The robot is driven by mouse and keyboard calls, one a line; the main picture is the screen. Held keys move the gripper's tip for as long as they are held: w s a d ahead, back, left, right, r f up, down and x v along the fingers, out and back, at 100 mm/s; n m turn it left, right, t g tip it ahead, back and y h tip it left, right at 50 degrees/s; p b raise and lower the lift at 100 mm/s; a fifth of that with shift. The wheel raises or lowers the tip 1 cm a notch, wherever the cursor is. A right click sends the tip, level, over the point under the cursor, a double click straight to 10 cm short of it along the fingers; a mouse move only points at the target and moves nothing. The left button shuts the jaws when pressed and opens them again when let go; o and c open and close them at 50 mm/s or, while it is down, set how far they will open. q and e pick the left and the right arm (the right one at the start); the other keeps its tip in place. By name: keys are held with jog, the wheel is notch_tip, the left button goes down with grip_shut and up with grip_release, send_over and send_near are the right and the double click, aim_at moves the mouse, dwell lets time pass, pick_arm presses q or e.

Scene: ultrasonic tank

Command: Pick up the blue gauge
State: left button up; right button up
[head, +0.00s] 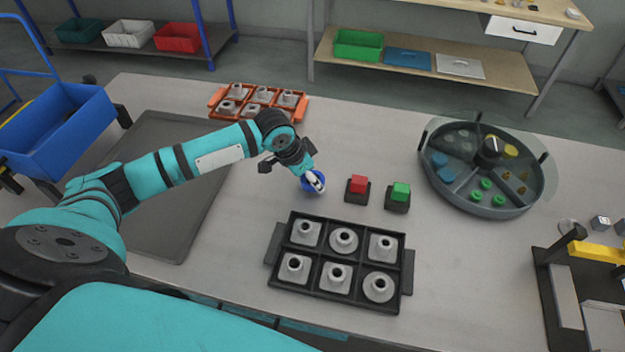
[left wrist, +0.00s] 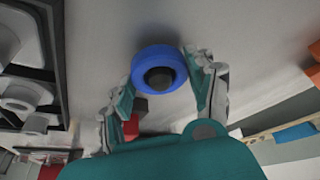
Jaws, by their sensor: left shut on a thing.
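The blue gauge (left wrist: 158,62) is a round blue ring with a dark centre. In the left wrist view it sits between the two fingers of my left gripper (left wrist: 165,80). The left gripper is shut on it. In the head view the gauge (head: 309,187) shows partly behind my left gripper (head: 314,181), over the bench between the black tray and the orange tray. Whether it touches the bench I cannot tell. My right gripper is in neither view.
A red button (head: 358,185) and a green button (head: 400,192) stand just right of the gripper. A black tray (head: 272,257) of grey parts lies in front. An orange tray (head: 216,97) is behind, and a round divided tank (head: 500,212) stands at right. A dark mat (head: 165,215) lies left.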

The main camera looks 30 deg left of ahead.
pick_arm(q)
jog(key=shift+r, duration=0.15)
notch_tip(320, 180, up, 9)
jog(key=shift+r+b, duration=0.1)
jog(key=shift+b, duration=0.8)
jog(key=shift+r, duration=0.35)
